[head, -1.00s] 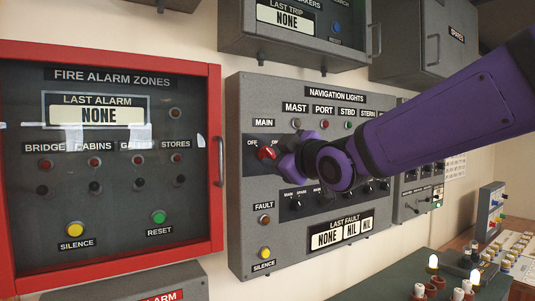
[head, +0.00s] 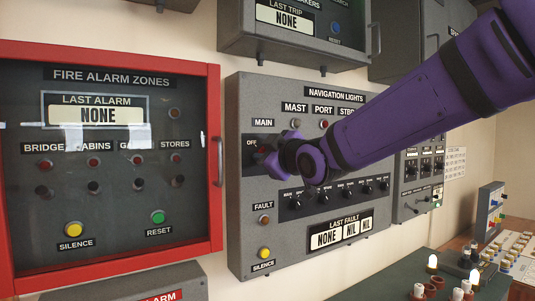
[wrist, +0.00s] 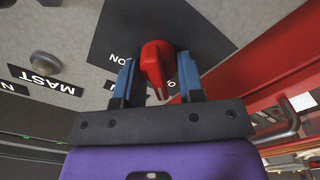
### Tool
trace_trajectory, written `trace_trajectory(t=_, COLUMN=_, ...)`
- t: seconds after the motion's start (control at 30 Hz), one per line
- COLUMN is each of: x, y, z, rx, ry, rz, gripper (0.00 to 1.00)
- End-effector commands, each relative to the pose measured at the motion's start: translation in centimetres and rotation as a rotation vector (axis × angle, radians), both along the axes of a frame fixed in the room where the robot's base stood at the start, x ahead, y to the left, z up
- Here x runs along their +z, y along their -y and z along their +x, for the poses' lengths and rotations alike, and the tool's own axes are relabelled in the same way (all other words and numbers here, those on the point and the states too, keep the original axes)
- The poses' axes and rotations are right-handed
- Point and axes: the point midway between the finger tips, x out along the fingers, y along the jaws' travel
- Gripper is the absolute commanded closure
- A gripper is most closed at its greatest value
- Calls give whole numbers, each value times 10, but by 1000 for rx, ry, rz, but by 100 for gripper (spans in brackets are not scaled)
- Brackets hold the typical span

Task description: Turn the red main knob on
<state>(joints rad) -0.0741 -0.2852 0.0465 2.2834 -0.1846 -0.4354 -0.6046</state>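The red main knob (wrist: 155,62) sits on a dark plate on the navigation lights panel (head: 245,215). In the wrist view it stands between the two blue fingers of my gripper (wrist: 158,84), with narrow gaps seeming to show on both sides. The ON label (wrist: 118,58) is to its left there, and the other label is mostly hidden behind the right finger. The knob's near end leans slightly towards that hidden label. In the head view my gripper (head: 268,160) is at the plate under the MAIN label (head: 263,123) and hides most of the knob.
A row of small black knobs (head: 322,198) lies just below my gripper. The fire alarm cabinet (head: 214,110) with its red frame and handle stands to the left. A grey cabinet (head: 232,40) hangs above, and a console (head: 400,285) is at the lower right.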

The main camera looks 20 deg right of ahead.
Motion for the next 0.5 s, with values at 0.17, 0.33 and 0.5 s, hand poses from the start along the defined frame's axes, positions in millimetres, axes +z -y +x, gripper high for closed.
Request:
trace_trajectory(t=0.17, x=0, y=0, z=0, rx=1, ry=-2, rz=8, gripper=88)
trace_trajectory(t=0.33, x=0, y=0, z=0, rx=1, ry=-11, rz=50, gripper=88)
trace_trajectory(t=0.5, x=0, y=0, z=0, rx=1, ry=-30, rz=144, gripper=88)
